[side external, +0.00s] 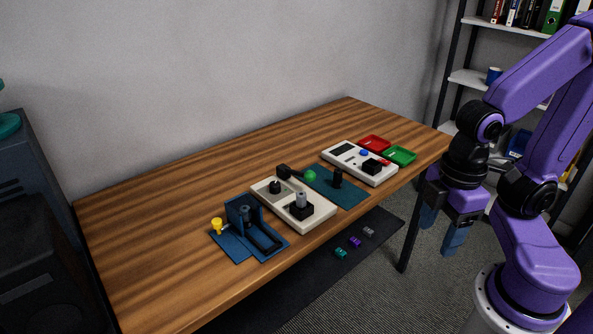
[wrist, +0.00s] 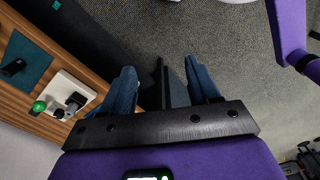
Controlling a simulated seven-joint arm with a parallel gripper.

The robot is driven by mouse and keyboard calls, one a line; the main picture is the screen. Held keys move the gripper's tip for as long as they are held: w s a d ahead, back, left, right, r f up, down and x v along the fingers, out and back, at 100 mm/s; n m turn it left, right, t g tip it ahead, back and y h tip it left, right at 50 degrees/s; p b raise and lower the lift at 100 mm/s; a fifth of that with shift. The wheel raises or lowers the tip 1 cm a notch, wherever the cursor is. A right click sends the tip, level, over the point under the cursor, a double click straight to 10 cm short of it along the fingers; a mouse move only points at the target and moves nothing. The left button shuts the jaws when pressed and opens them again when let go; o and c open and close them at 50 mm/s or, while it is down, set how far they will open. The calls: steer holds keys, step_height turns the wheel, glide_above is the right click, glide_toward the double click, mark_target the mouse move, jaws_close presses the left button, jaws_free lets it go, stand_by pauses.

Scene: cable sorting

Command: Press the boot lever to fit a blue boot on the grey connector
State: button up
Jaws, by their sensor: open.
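My gripper (side external: 438,241) hangs open and empty off the table's right front side, well away from the fixtures. Its two blue fingers also show spread apart in the wrist view (wrist: 160,68), over the floor. A grey upright cylinder, perhaps the grey connector (side external: 300,198), stands in a black block on a cream base (side external: 318,219). A green-knobbed lever (side external: 310,176) reaches out from a black block behind that base; its green knob shows in the wrist view (wrist: 40,106). A yellow-knobbed part (side external: 217,225) sits beside a blue fixture (side external: 270,247). I cannot tell which is the boot lever. No blue boot is distinguishable.
Small coloured pieces (side external: 355,242) lie on a dark strip below the table edge. The table's left is clear.

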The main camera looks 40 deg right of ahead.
stand_by(0.3)
jaws_close()
stand_by(1.6)
